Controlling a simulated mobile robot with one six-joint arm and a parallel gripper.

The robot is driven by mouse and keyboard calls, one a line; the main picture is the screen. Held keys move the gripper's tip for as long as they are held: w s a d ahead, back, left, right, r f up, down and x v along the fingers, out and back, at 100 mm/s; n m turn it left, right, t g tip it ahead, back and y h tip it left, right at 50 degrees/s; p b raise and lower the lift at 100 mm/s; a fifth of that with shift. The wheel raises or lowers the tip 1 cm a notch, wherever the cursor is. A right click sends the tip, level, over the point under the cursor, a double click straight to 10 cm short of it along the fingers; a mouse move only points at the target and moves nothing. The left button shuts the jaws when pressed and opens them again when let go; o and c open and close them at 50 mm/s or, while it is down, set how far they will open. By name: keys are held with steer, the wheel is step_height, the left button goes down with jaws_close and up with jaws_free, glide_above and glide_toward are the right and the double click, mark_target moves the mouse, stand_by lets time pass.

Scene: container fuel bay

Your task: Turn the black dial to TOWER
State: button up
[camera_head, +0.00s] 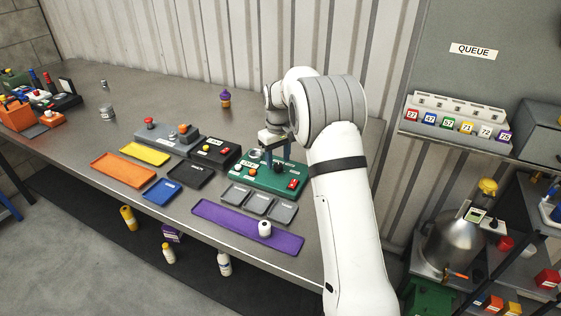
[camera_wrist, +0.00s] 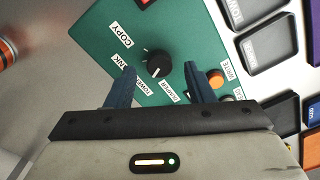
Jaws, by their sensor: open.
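The black dial (camera_wrist: 158,63) sits on a green panel (camera_wrist: 100,35) and shows between my gripper's fingertips in the wrist view. My gripper (camera_wrist: 160,67) is open, with one blue-grey finger on each side of the dial; I cannot tell whether they touch it. White labels ring the dial; COPY, TANK and TOWER show at its left, TOWER partly behind the left finger. A white mark on the dial points toward the bottom of the picture, but its exact setting is unclear. In the head view, my gripper (camera_head: 276,152) points down over the green panel (camera_head: 250,180).
A black box (camera_head: 212,152) stands left of the green panel. The corrugated wall is close behind. A purple-orange bottle (camera_head: 225,99) stands behind on the bench.

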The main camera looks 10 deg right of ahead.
mark_target(278, 165)
step_height(278, 165, up, 6)
steer(key=shift+r, duration=0.1)
stand_by(0.4)
